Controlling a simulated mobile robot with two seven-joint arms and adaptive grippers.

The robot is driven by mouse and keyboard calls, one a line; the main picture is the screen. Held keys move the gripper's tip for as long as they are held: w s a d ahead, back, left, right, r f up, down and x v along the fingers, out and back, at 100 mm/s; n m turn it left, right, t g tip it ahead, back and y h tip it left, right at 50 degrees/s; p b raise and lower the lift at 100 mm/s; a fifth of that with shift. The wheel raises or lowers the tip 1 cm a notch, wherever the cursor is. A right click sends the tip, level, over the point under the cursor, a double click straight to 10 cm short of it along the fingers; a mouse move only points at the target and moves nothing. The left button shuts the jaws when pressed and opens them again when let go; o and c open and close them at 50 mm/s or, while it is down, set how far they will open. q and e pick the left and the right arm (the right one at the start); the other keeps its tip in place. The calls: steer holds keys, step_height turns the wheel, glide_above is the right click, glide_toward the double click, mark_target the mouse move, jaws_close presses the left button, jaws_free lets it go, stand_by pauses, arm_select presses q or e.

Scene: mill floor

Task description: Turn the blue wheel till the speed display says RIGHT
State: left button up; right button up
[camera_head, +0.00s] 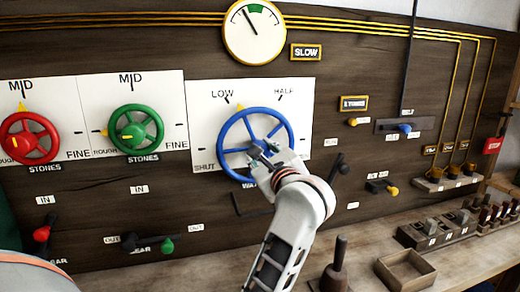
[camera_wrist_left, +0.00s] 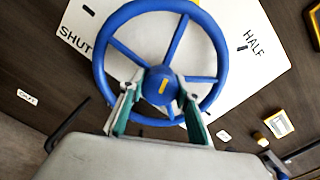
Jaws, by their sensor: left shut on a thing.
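The blue wheel (camera_head: 226,133) is mounted on a white plate (camera_head: 205,100) marked SHUT, LOW and HALF. It also fills the middle of the left wrist view (camera_wrist_left: 219,60), where its hub carries a yellow mark. My left gripper (camera_head: 262,155) is shut on the wheel near its hub; in the left wrist view its two fingers (camera_wrist_left: 160,112) lie either side of the hub's lower part. The speed display (camera_head: 306,52) reads SLOW. Above, the round gauge (camera_head: 253,30) has its needle left of the green band. My right gripper is not in view.
A red wheel (camera_head: 27,154) and a green wheel (camera_head: 150,128) sit to the left. Small levers (camera_head: 42,233) are below them. A blue-knobbed slider (camera_head: 404,128) is at the right. A wooden box (camera_head: 404,270) and a dark-handled tool (camera_head: 337,262) are on the bench.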

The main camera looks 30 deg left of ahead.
arm_select(q)
steer(key=m+p, duration=0.5)
steer(key=m, duration=0.2)
steer(key=shift+r+p, duration=0.1)
steer(key=shift+p, duration=0.2)
steer(key=shift+m+p, duration=0.3)
steer(key=shift+m, duration=0.1)
steer(key=shift+s+a+m+p, duration=0.1)
steer(key=shift+m+p, duration=0.3)
steer(key=shift+m, duration=0.7)
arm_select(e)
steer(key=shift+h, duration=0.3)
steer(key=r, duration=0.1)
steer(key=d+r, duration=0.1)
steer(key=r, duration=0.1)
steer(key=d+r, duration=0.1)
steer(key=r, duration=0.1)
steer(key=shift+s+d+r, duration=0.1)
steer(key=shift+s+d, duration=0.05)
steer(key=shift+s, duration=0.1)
arm_select(q)
steer(key=o, duration=1.1)
step_height(320, 180, up, 10)
steer(key=shift+f, duration=0.1)
